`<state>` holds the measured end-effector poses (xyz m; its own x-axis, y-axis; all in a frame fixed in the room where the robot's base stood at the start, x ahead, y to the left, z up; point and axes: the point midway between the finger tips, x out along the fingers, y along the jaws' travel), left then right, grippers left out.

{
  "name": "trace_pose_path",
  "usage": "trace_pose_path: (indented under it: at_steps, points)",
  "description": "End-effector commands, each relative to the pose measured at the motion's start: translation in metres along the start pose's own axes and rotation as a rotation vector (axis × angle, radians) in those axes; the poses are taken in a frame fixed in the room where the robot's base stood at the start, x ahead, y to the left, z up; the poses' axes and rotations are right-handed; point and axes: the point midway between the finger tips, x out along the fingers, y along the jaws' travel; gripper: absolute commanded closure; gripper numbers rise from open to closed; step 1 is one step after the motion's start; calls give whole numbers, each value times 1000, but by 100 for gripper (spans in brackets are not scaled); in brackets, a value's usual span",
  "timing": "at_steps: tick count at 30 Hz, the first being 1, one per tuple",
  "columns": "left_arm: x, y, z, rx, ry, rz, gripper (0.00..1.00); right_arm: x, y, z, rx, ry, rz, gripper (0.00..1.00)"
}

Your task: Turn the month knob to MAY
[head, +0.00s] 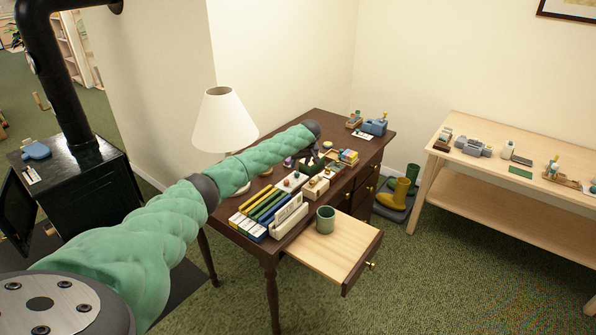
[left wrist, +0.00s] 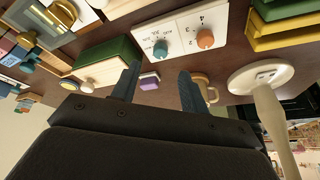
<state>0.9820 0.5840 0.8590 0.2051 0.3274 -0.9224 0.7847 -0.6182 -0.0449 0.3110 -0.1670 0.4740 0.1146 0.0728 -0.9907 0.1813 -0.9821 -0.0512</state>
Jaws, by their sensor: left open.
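A white calendar panel (left wrist: 183,34) lies on the brown desk in the left wrist view. It carries a teal knob (left wrist: 160,47) with small month-like letters around it, and an orange knob (left wrist: 205,38) with numerals. The letters are too small to tell where the teal knob points. The panel also shows in the head view (head: 290,181), small. My left gripper (left wrist: 158,84) is open and empty, its two dark fingers apart and short of the knobs. In the head view my left gripper (head: 316,151) is above the desk, partly hidden by its arm. My right gripper is not in view.
A purple block (left wrist: 149,81) shows between the fingers, beyond them. A lamp (head: 222,120), a row of books (head: 265,213) and an open drawer (head: 335,250) with a green cup (head: 325,220) surround the workspace.

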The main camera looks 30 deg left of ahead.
Motion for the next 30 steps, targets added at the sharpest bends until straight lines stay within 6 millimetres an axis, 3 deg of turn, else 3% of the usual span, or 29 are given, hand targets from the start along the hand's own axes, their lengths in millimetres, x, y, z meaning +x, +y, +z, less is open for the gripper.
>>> trace_pose_path:
  at_steps: [12,26,30]
  points:
    - [53,0,1,1,-1,-1,56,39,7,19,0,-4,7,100]
    - [63,0,1,0,0,0,56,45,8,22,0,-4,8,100]
    - [63,0,1,0,0,0,79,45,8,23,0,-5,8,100]
